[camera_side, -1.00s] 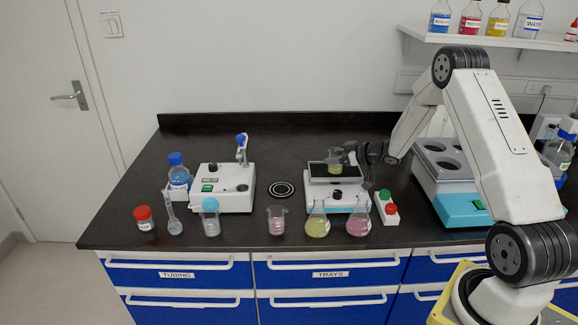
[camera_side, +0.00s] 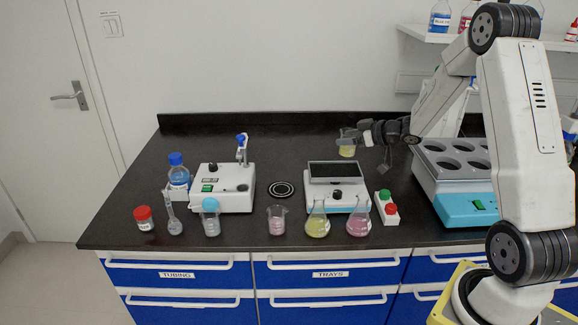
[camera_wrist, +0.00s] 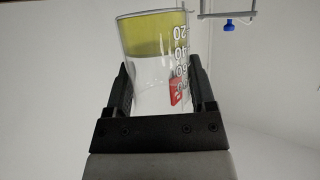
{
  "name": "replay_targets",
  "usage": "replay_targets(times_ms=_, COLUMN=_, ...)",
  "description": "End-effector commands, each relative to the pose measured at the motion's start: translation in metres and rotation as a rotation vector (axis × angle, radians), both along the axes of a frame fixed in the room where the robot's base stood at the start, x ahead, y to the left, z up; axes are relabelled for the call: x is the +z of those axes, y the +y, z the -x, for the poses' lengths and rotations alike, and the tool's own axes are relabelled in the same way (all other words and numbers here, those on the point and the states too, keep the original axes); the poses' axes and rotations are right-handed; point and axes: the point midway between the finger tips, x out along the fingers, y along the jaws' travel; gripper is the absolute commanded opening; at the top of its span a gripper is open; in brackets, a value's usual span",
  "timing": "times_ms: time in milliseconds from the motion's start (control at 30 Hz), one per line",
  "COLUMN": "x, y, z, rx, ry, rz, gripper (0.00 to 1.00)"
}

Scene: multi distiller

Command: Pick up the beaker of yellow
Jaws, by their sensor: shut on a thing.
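The beaker of yellow (camera_side: 347,146) is a small clear glass beaker with yellow liquid at its bottom. It hangs in the air above the white device with the dark top plate (camera_side: 337,172). My gripper (camera_side: 360,137) is shut on the beaker from its right side in the side view. In the wrist view the beaker (camera_wrist: 155,55) stands between the two black fingers of my gripper (camera_wrist: 160,90), with its yellow liquid and white scale marks visible. The beaker looks about upright in the side view.
A pink beaker (camera_side: 277,219), a yellow flask (camera_side: 317,222) and a pink flask (camera_side: 358,220) stand along the bench front. A white device (camera_side: 225,190) is at left, a button box (camera_side: 386,207) at right, and a rack with round holes (camera_side: 455,165) further right. A dark round disc (camera_side: 282,189) lies mid-bench.

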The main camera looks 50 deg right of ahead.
Motion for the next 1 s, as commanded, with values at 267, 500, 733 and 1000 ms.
replay_targets(times_ms=267, x=0.020, y=0.018, z=0.043, rx=-0.001, ry=-0.001, rz=0.000, gripper=0.00)
replay_targets(times_ms=500, x=0.032, y=0.028, z=0.067, rx=-0.001, ry=-0.001, rz=0.000, gripper=0.00)
replay_targets(times_ms=733, x=0.037, y=0.033, z=0.078, rx=0.000, ry=-0.001, rz=0.000, gripper=0.00)
replay_targets(times_ms=1000, x=0.038, y=0.034, z=0.081, rx=0.000, ry=0.000, rz=-0.001, gripper=0.00)
